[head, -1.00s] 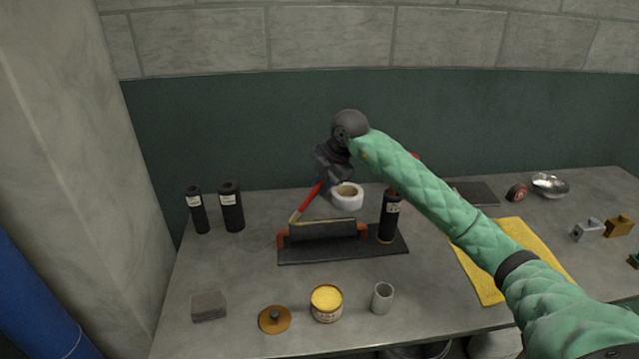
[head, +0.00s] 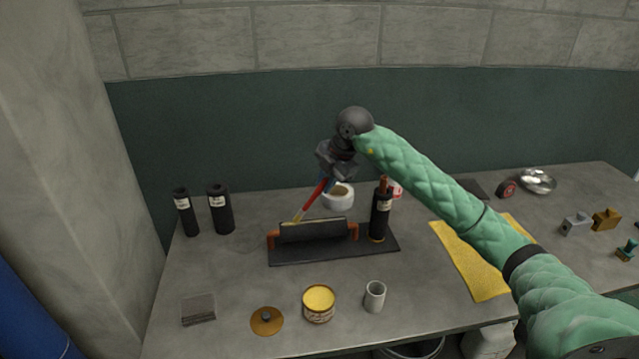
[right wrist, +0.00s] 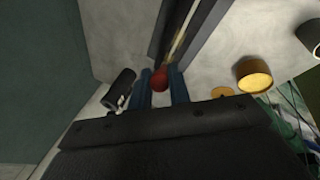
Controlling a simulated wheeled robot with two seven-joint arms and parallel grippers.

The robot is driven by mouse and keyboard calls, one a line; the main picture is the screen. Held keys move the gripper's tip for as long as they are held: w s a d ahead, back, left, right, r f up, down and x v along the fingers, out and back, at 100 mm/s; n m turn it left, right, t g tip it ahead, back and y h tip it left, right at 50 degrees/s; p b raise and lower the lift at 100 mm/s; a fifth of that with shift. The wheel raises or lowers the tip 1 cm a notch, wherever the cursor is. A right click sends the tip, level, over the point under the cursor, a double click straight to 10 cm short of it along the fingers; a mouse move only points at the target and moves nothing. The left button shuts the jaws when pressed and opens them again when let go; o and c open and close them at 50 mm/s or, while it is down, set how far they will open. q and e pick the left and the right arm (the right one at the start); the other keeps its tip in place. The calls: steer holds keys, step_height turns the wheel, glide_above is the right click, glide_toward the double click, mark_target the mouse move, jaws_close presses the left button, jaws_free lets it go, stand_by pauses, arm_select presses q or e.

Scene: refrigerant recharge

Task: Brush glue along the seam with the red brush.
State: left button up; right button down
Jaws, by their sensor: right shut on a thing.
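My right gripper (head: 331,174) is shut on the red brush (head: 314,200) and holds it tilted, bristles down and to the left. The bristle end meets the top of a black sleeve (head: 312,232), near its left part, where a pale yellowish seam line (head: 292,223) runs along it. The sleeve lies level between two orange-brown supports on a black base plate (head: 330,250). In the right wrist view, the brush's red handle end (right wrist: 166,78) sits between my blue fingers, and the seam shows beyond it. A tin of yellow glue (head: 319,298) stands open in front. My left gripper is not in view.
A black bottle (head: 380,215) stands on the plate's right end. A white tape roll (head: 338,198) is behind. A brown lid (head: 267,320), grey cup (head: 374,297) and grey block (head: 198,309) are in front. Two black bottles stand left; a yellow cloth (head: 470,262) lies right.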

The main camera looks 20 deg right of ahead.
steer(key=shift+s+d+b, duration=1.95)
steer(key=shift+d+b, duration=0.3)
steer(key=shift+d, duration=4.55)
steer(key=shift+w+a+f+p, duration=0.1)
steer(key=shift+w+a+p, duration=0.5)
steer(key=shift+a, duration=2.3)
steer(key=shift+w+a+r+p, duration=0.1)
steer(key=shift+w+a, duration=0.95)
steer(key=shift+a, duration=1.8)
steer(key=shift+w+a+f+p, duration=0.1)
steer(key=shift+w+a+p, duration=0.5)
steer(key=shift+a, duration=2.3)
steer(key=shift+w+b, duration=0.25)
steer(key=shift+b, duration=0.05)
steer(key=shift+r+p, duration=1.15)
steer(key=shift+r, duration=2)
